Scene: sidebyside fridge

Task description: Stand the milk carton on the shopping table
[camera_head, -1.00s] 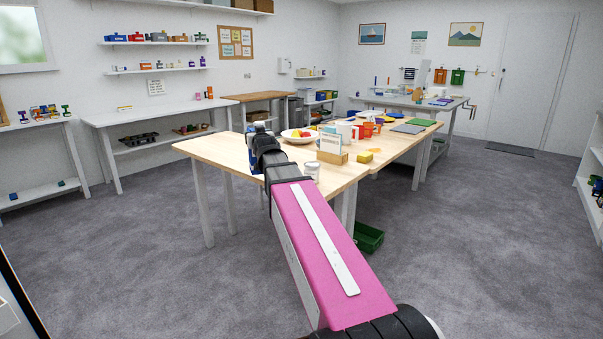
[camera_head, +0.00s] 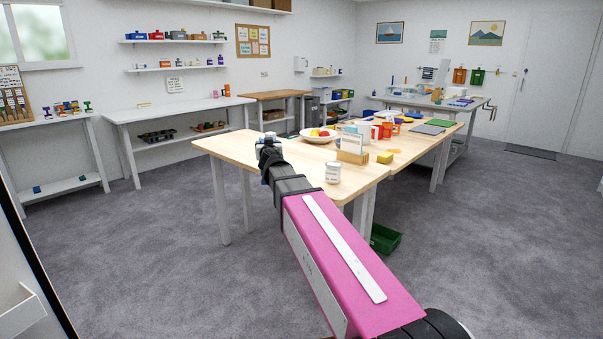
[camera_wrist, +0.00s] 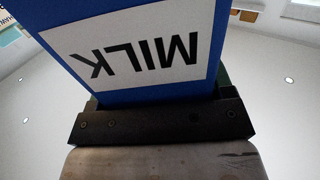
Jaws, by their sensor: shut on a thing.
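The milk carton (camera_wrist: 185,88) is blue with a white label reading MILK, upside down in the wrist view. My gripper (camera_wrist: 160,120) is shut on it; in the wrist view a dark jaw lies across the carton's face. In the head view my gripper (camera_head: 268,150) is seen in front of the near left part of the wooden table (camera_head: 225,147), and the carton is mostly hidden behind it. I cannot tell whether the carton touches the table.
On the table are a white can (camera_head: 333,172), a card holder (camera_head: 352,156), a yellow sponge (camera_head: 385,157), a fruit bowl (camera_head: 318,136) and several cups. A green crate (camera_head: 385,238) is on the floor beneath. The near left tabletop is fairly clear. A pale door edge (camera_head: 30,290) stands at the lower left.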

